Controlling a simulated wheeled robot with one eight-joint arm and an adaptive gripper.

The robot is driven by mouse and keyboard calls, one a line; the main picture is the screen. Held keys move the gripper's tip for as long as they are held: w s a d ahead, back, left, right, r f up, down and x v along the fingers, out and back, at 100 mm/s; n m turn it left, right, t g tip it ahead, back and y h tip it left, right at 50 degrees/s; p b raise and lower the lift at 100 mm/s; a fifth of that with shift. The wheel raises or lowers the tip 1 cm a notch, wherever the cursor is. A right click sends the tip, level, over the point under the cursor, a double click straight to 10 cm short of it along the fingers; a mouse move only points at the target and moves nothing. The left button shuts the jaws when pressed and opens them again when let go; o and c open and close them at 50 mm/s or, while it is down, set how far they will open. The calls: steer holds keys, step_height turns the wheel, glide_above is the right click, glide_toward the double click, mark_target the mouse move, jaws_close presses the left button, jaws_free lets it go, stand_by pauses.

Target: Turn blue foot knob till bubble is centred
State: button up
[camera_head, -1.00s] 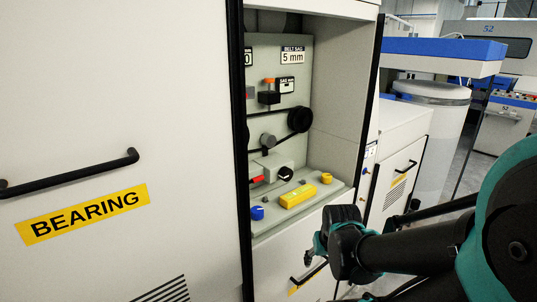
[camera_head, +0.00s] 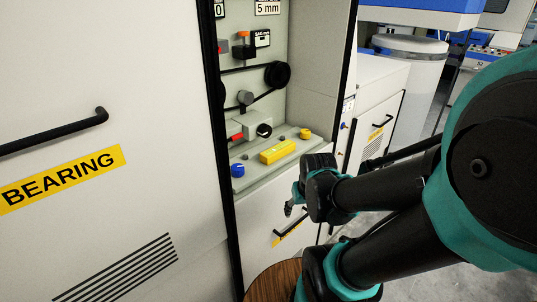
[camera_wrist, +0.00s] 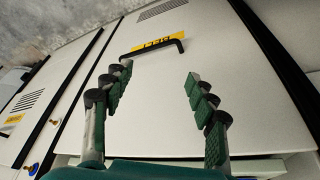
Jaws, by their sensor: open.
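The blue foot knob (camera_head: 238,171) sits at the front left of the pale shelf (camera_head: 262,180) inside the open cabinet bay. A yellow bar-shaped block, apparently the level (camera_head: 278,152), lies on the shelf right of it. A yellow knob (camera_head: 305,133) stands at the shelf's right. The bubble is too small to make out. My gripper (camera_head: 290,209) hangs in front of the cabinet, below and right of the blue knob, apart from it. In the wrist view my gripper (camera_wrist: 158,95) is open and empty, its fingers toward a drawer front.
A black handle (camera_head: 291,222) is on the drawer front below the shelf. A red-tipped part and black dial (camera_head: 264,131) stand behind the level. The BEARING door (camera_head: 130,200) is at left. A round wooden top (camera_head: 275,284) shows at the bottom.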

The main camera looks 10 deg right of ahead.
steer(key=w+a+r+n, duration=0.2)
steer(key=w+r, duration=0.1)
steer(key=r, duration=0.1)
steer(key=w+a+r+n+g, duration=0.1)
steer(key=w+a+r+n, duration=0.1)
steer(key=w+a+r, duration=0.1)
steer(key=w+a+r+n+g, duration=0.1)
steer(key=w+a+r+n, duration=0.1)
steer(key=w+r+n, duration=0.1)
steer(key=shift+w+a+r, duration=0.15)
steer(key=shift+a+r, duration=0.05)
steer(key=shift+r, duration=0.25)
steer(key=shift+w+a+r, duration=0.1)
steer(key=shift+a+r, duration=0.1)
steer(key=shift+r, duration=0.25)
steer(key=w+a+r+n+g, duration=0.1)
steer(key=w+a+r+n, duration=0.2)
steer(key=a+r+n, duration=0.4)
steer(key=n+g, duration=0.1)
steer(key=n, duration=0.1)
glide_toward(237, 167)
step_height(237, 167, down, 9)
steer(key=shift+w+f, duration=0.2)
steer(key=c, duration=1.2)
steer(key=shift+o, duration=0.2)
